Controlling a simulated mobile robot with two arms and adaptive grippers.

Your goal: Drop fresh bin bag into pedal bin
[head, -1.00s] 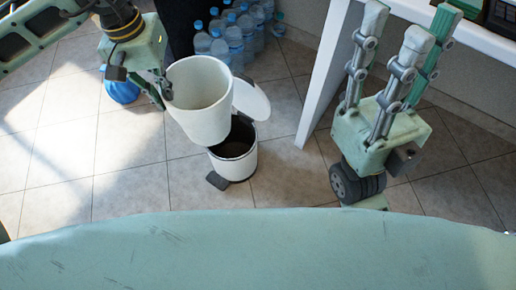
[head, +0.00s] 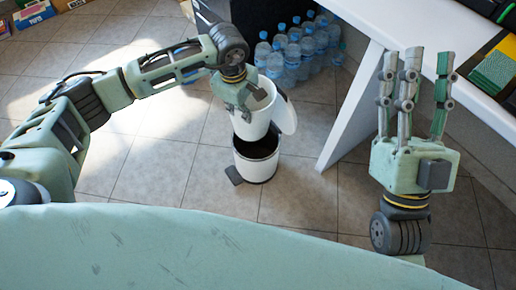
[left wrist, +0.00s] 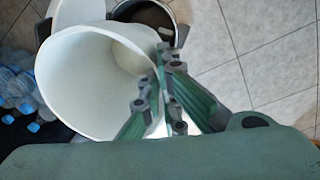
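The fresh bin bag, a stiff-looking white open-topped liner (head: 250,127), is held by my left gripper (head: 246,100). In the left wrist view, the fingers (left wrist: 165,95) are closed at the right rim of the hollow liner (left wrist: 85,75). The white pedal bin (head: 257,171) stands on the floor with its round lid (head: 287,115) raised and a dark inside. The liner is nearly upright, its lower end over the bin's mouth; I cannot tell whether it is inside the rim. My right gripper (head: 413,75) is open and empty, fingers pointing up.
Several water bottles (head: 300,50) stand behind the bin beside a dark cabinet (head: 255,15). A white table (head: 385,25) with its leg (head: 345,115) is to the right. The tiled floor left of the bin is clear. Boxes (head: 30,18) line the far left.

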